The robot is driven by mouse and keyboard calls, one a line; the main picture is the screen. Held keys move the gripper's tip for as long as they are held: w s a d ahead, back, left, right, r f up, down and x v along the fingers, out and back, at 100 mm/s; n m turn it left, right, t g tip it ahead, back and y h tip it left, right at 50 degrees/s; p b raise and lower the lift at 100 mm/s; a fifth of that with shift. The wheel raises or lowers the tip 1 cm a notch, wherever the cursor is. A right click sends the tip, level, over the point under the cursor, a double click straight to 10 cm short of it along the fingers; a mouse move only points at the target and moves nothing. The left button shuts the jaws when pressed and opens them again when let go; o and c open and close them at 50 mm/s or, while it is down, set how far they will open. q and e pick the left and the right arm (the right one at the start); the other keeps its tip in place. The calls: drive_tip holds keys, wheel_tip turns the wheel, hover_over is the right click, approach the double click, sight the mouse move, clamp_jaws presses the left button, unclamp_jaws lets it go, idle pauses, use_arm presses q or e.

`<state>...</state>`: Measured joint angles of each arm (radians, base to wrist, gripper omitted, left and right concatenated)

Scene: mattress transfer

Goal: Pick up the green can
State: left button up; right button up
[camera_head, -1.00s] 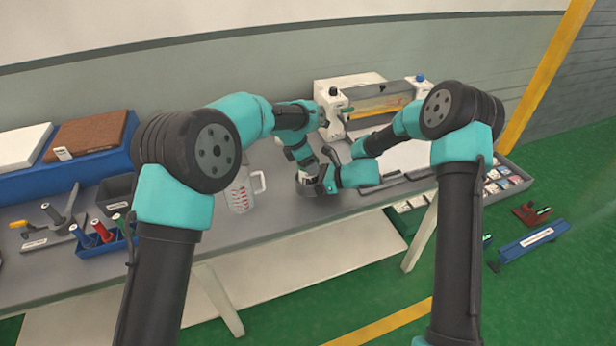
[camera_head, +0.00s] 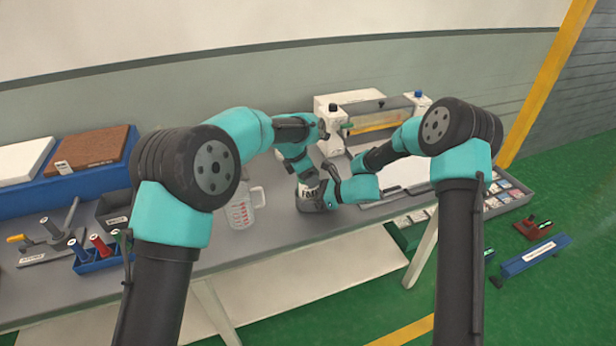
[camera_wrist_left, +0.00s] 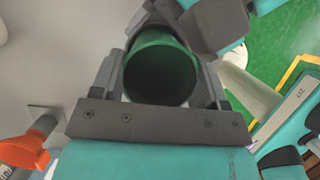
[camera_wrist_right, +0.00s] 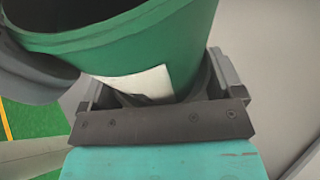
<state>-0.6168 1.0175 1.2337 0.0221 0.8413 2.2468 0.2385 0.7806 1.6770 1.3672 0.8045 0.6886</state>
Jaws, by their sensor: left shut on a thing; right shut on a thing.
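The green can shows as an open-topped, hollow green cylinder between the fingers in the left wrist view (camera_wrist_left: 160,45). The right wrist view (camera_wrist_right: 150,45) shows its green side with a white label low down. In the head view only a pale lettered patch (camera_head: 309,190) shows at the grippers; most of the can is hidden. My left gripper (camera_head: 306,176) is shut on the can from the left side. My right gripper (camera_head: 332,194) is shut on it from the right. The two grippers are very close together.
A clear measuring jug (camera_head: 240,212) stands just left of the grippers on the grey table (camera_head: 270,243). A white machine with a roller (camera_head: 372,112) stands behind. The table's front edge is close.

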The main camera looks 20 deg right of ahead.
use_arm(q)
wheel_tip(320, 180, up, 17)
drive_tip(key=shift+f, duration=0.15)
idle(1.4)
idle(0.3)
idle(0.6)
use_arm(e)
drive_tip(key=o, duration=0.9)
drive_tip(key=shift+d, duration=0.1)
drive_tip(key=shift+v, duration=5.95)
